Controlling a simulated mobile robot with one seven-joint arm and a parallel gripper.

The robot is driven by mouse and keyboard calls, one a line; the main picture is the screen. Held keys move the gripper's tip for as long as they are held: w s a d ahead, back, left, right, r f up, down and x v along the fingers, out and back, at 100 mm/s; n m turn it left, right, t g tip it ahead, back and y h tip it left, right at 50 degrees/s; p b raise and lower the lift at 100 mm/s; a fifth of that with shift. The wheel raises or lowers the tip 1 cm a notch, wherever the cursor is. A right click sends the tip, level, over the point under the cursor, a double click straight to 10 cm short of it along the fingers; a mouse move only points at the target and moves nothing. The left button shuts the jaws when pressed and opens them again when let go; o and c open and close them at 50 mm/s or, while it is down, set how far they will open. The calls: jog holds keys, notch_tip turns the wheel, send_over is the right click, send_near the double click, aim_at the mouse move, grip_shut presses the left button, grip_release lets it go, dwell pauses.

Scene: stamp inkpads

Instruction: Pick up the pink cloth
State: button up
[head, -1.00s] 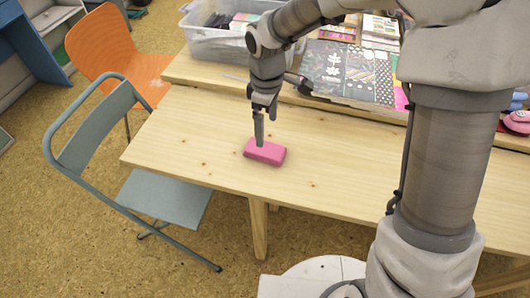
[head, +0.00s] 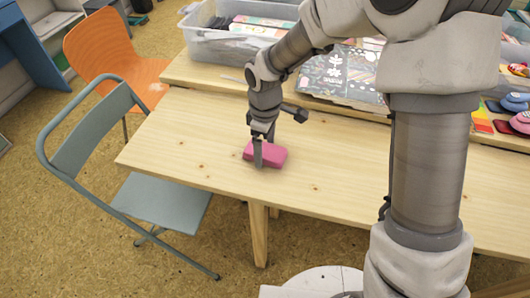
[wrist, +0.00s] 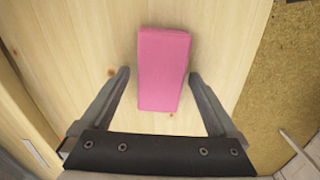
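The pink cloth (head: 275,154) is a small, folded-looking pink block lying on the light wooden table (head: 200,135), near its front edge. In the wrist view the pink cloth (wrist: 163,68) stretches away from between the fingers, its near end between the fingertips. My gripper (head: 258,158) is low over the table at the cloth. In the wrist view my gripper (wrist: 158,76) is open, with one finger on each side of the cloth and visible gaps between. In the head view a finger hides part of the cloth.
A clear plastic bin (head: 230,42) with items stands at the back, beside a dark patterned book (head: 342,76). Stamp inkpads (head: 515,102) lie at the right. A grey folding chair (head: 165,200) and an orange chair (head: 115,55) stand left. The table around the cloth is clear.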

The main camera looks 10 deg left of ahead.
aim_at(265, 149)
jog(key=c, duration=1.2)
jog(key=shift+o, duration=0.2)
jog(key=shift+r+p, duration=0.3)
jog(key=shift+r, duration=0.35)
notch_tip(265, 149, up, 3)
jog(key=shift+f+p, duration=0.1)
jog(key=shift+p, duration=0.5)
jog(key=s+a+r+p, duration=0.1)
jog(key=a+r+p, duration=0.1)
jog(key=a+r, duration=0.5)
jog(key=a, duration=0.4)
jog(key=shift+s+a+p, duration=0.3)
jog(key=shift+p, duration=0.05)
